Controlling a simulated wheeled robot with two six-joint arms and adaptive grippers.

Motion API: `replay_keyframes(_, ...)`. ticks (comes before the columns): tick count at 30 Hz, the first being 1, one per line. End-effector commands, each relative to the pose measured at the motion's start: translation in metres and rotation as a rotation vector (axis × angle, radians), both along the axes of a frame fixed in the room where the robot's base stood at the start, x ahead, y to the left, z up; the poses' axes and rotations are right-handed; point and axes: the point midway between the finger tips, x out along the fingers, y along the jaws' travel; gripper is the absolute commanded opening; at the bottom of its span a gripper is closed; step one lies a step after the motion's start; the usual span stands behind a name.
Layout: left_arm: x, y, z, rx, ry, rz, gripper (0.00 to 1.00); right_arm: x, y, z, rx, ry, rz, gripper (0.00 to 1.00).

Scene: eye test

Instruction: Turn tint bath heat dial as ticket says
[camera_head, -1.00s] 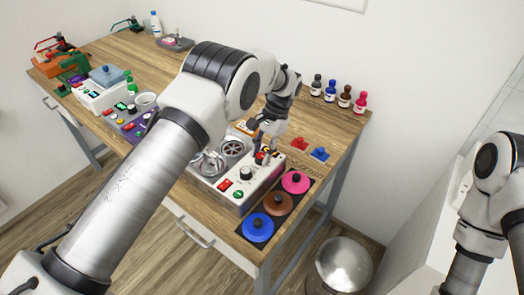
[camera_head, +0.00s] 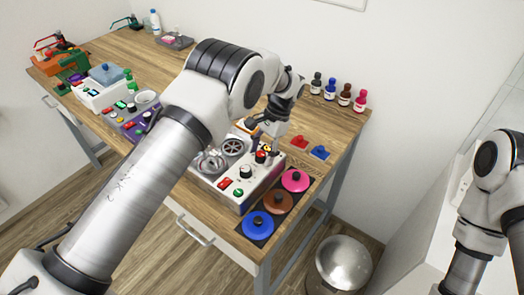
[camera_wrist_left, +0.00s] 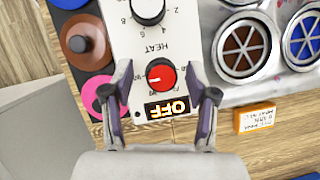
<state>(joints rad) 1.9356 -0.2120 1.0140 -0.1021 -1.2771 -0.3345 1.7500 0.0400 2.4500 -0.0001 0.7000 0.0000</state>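The white tint bath panel (camera_head: 255,187) is near the table's front right. It has a black dial (camera_head: 245,171), a red dial (camera_head: 261,156), a red switch (camera_head: 225,183) and a green button (camera_head: 238,193). The left wrist view shows the black dial (camera_wrist_left: 148,8), the upside-down word HEAT between the dials, and the red dial (camera_wrist_left: 161,77) with a white mark pointing left. A display (camera_wrist_left: 167,108) reads OFF. My left gripper (camera_wrist_left: 162,98) is open and empty above the panel, near the red dial. An orange card (camera_wrist_left: 255,118) lies beside the panel; its writing is too small to read.
Two round metal wells with fan-like grilles (camera_wrist_left: 241,47) adjoin the panel. Pink (camera_head: 295,181), brown (camera_head: 278,201) and blue (camera_head: 257,227) lids lie on dark mats at the front right. Several bottles (camera_head: 344,95) stand along the back edge. My right arm is at the right edge.

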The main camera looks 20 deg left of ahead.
Motion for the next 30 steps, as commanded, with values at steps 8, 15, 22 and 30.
replay_keyframes(8,0.004,-0.002,0.009,0.0,-0.006,0.0,0.58,0.0,0.0,0.001,0.0,0.0,0.0,0.4)
replay_keyframes(15,0.022,-0.015,0.059,0.0,-0.009,-0.002,0.58,0.0,0.0,0.001,0.0,0.0,0.0,0.4)
replay_keyframes(22,0.036,-0.026,0.102,-0.001,-0.004,-0.001,0.58,0.0,0.0,0.001,0.0,0.0,0.0,0.4)
replay_keyframes(30,0.038,-0.028,0.111,0.0,-0.001,0.0,0.58,0.0,0.0,0.001,0.0,0.0,0.0,0.4)
